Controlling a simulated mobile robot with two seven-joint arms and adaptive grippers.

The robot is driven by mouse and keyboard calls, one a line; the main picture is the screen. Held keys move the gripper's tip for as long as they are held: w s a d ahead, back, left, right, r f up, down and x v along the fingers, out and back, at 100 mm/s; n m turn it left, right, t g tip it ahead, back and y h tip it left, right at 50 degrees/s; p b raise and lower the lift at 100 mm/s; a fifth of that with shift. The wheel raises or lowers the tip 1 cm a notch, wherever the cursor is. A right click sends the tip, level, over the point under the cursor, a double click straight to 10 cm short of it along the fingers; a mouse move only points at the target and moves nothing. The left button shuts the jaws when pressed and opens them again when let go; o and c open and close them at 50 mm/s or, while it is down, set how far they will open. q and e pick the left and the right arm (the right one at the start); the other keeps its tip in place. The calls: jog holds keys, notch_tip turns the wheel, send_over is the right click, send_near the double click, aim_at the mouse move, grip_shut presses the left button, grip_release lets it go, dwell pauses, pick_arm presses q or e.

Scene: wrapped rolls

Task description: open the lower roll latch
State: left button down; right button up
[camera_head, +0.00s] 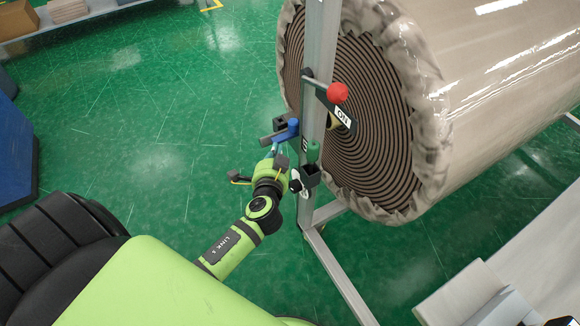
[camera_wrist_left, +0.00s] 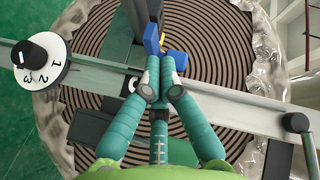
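The upright metal post (camera_head: 313,110) stands in front of the end of a large wrapped roll (camera_head: 365,120). A blue latch handle (camera_head: 289,130) sits low on the post, beside a dark bracket; it also shows in the left wrist view (camera_wrist_left: 151,38). My left gripper (camera_head: 276,150) is just below and left of the blue handle. In the left wrist view its teal fingers (camera_wrist_left: 158,92) converge with tips close together, right below the blue part. Whether they touch it is unclear. My right gripper is not in view.
A red knob (camera_head: 337,93) by an "ON" label is higher on the post. A numbered dial (camera_wrist_left: 38,62) is left in the wrist view. Green floor (camera_head: 120,130) is open at left.

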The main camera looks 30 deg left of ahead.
pick_arm(q)
jog(key=s+d+f+m+t+h+b, duration=0.1)
jog(key=s+d+f+m+t+b, duration=0.3)
jog(key=m+b, duration=0.35)
jog(key=m+h+p, duration=0.1)
jog(key=p, duration=0.1)
send_near(294, 136)
jog(key=x, duration=0.5)
jog(key=shift+w, duration=0.25)
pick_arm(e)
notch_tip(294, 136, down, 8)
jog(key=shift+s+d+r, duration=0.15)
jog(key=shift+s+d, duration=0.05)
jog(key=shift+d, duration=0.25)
